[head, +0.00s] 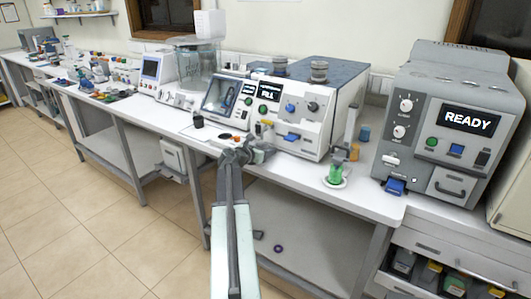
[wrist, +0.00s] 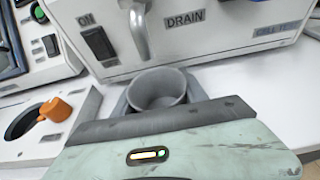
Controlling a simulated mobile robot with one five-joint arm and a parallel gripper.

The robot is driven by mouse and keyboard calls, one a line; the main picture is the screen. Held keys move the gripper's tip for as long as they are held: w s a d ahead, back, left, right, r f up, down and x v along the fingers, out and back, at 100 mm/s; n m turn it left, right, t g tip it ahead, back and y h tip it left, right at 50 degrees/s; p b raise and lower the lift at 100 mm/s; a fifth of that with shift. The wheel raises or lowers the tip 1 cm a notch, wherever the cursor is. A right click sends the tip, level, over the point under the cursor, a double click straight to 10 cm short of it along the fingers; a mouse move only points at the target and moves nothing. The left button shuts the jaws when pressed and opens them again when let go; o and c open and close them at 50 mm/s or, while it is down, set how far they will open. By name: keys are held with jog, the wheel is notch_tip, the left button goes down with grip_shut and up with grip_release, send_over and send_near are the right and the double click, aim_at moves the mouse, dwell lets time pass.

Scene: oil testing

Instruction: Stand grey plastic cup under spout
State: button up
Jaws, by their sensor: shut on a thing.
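The grey plastic cup (wrist: 158,88) is upright in my gripper, its open mouth facing up. My gripper (head: 238,154) is shut on it, close to the front of the white machine (head: 283,108). The cup cannot be made out clearly in the head view. The grey curved spout (wrist: 138,32) comes down the machine's front, left of the DRAIN label. In the wrist view its lower end is just beyond the cup's rim. I cannot tell whether it is directly over the cup's mouth.
An orange piece (wrist: 55,109) sits by a dark round opening left of the cup. In the head view, a green container (head: 335,174) stands on a white dish to the right. A grey machine reading READY (head: 468,121) is farther right. A black cup-like thing (head: 198,120) is at left.

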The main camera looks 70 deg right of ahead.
jog(key=shift+f, duration=0.15)
jog(key=o, duration=1.3)
jog(key=shift+o, duration=0.2)
jog(key=shift+r, duration=0.3)
jog(key=p+v, duration=0.3)
jog(key=v, duration=0.9)
jog(key=shift+p, duration=0.3)
